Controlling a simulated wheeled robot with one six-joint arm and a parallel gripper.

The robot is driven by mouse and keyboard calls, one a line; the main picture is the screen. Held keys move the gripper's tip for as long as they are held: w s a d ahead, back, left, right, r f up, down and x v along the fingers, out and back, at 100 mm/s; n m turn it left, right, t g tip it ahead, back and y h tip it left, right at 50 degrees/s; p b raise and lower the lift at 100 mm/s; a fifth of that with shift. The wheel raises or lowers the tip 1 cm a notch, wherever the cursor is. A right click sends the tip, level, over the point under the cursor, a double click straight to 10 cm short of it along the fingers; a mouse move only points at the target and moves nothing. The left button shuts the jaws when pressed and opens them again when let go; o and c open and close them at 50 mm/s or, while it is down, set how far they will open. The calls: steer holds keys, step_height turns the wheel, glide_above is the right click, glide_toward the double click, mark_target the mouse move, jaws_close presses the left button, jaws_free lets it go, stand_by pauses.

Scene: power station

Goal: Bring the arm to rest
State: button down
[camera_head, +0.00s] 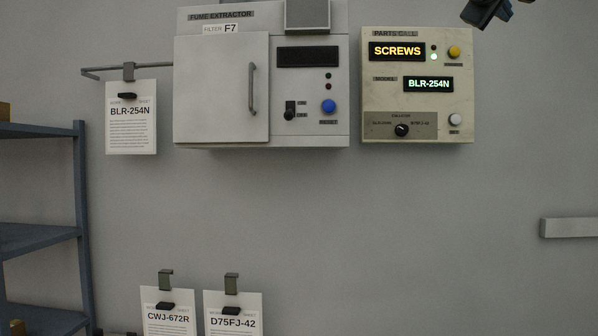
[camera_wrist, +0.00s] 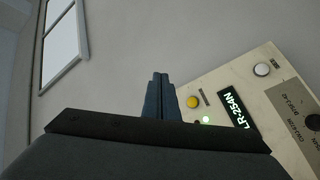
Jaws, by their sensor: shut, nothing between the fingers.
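My gripper (camera_head: 486,12) shows at the top edge in the head view, partly cut off, above and to the right of the parts call panel (camera_head: 418,86). In the wrist view my gripper's fingers (camera_wrist: 160,77) are together, with nothing between them. The beige parts call panel also shows at the right of the wrist view (camera_wrist: 285,104), tilted. Its displays read SCREWS and BLR-254N in the head view. The gripper appears apart from the panel. Most of the arm is outside the head view.
A fume extractor (camera_head: 222,88) hangs on the wall. A sheet marked BLR-254N (camera_head: 131,125) hangs on a rail. Sheets CWJ-672R (camera_head: 168,316) and D75FJ-42 (camera_head: 234,318) hang lower. A blue shelf (camera_head: 40,131) stands left. A grey bar (camera_head: 570,228) is at right. The middle wall is bare.

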steer(key=w+a+f+n+y, duration=0.1)
steer(key=w+a+f+y, duration=0.15)
steer(key=f, duration=0.65)
steer(key=w+a+f+g+y, duration=0.1)
steer(key=w+f, duration=0.2)
steer(key=f, duration=0.5)
steer(key=w+a+f+n+y, duration=0.1)
steer(key=w+a+f+y, duration=0.1)
steer(key=f, duration=0.7)
steer(key=s+a+f+g+y, duration=0.15)
steer(key=a+f, duration=0.25)
steer(key=f, duration=0.7)
steer(key=s+a+f+g+y, duration=0.15)
steer(key=a+f, duration=0.25)
steer(key=f, duration=0.6)
steer(key=s+a+f+g+y, duration=0.2)
steer(key=s+a+f, duration=0.3)
steer(key=s+f, duration=0.4)
steer(key=s+a+f+m+g+y, duration=0.1)
steer(key=s+a+f+g, duration=0.1)
steer(key=s+a+f, duration=0.3)
steer(key=s+a+f+m+g+y+b, duration=0.1)
steer(key=s+a+f, duration=0.4)
steer(key=s+f, duration=0.8)
step_height(320, 180, down, 8)
steer(key=shift+s+r+g+y, duration=0.1)
steer(key=shift+s+g+y, duration=0.2)
steer(key=shift+g+y, duration=0.65)
